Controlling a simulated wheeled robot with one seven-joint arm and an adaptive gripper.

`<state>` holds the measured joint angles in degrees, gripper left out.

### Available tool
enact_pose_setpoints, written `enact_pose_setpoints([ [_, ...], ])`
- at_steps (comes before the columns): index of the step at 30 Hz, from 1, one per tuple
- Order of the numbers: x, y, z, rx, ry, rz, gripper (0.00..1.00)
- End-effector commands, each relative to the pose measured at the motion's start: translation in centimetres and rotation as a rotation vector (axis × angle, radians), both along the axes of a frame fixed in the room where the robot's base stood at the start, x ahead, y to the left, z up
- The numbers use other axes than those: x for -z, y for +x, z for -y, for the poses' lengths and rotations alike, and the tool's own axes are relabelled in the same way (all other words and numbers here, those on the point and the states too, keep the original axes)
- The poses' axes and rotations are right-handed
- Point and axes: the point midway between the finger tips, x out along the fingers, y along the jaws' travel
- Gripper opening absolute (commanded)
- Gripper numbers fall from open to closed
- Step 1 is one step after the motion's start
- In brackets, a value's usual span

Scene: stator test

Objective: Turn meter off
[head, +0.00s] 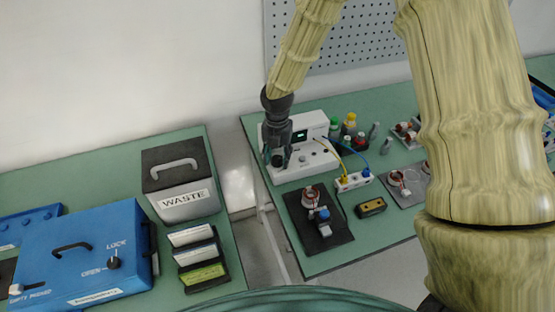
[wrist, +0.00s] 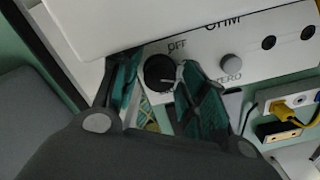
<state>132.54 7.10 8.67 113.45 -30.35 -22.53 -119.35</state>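The meter is a white box (head: 312,128) with a green display, on the right-hand bench in the head view. Its front panel (wrist: 215,45) shows in the wrist view with "OHM", "OFF" and "ZERO" lettering. A black round knob (wrist: 157,74) sits below "OFF"; a pale mark shows at its right side. A smaller grey knob (wrist: 231,66) is above "ZERO". My gripper (wrist: 157,66) is open, its teal fingers on either side of the black knob with nothing held; contact cannot be told. In the head view my gripper (head: 277,160) is in front of the meter's left part.
Yellow and blue leads run to a white terminal block (head: 353,181) right of the meter. A black board (head: 318,235) with a coil lies in front. Bottles (head: 350,122) stand behind right. A waste bin (head: 180,180) and blue box (head: 90,250) are on the left bench, across a gap.

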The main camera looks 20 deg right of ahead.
Motion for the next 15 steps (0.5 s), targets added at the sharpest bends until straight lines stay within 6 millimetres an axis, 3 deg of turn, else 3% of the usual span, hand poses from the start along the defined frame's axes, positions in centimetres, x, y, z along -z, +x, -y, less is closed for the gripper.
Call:
enact_pose_setpoints([
  [1,0.00,0.00,0.00,0.000,0.000,0.000,0.28],
  [4,-0.01,0.00,0.00,0.000,0.000,0.000,0.13],
  [11,-0.14,-0.02,0.01,-0.016,0.001,-0.001,0.13],
  [15,-0.53,-0.08,0.03,-0.141,0.002,-0.002,0.13],
])
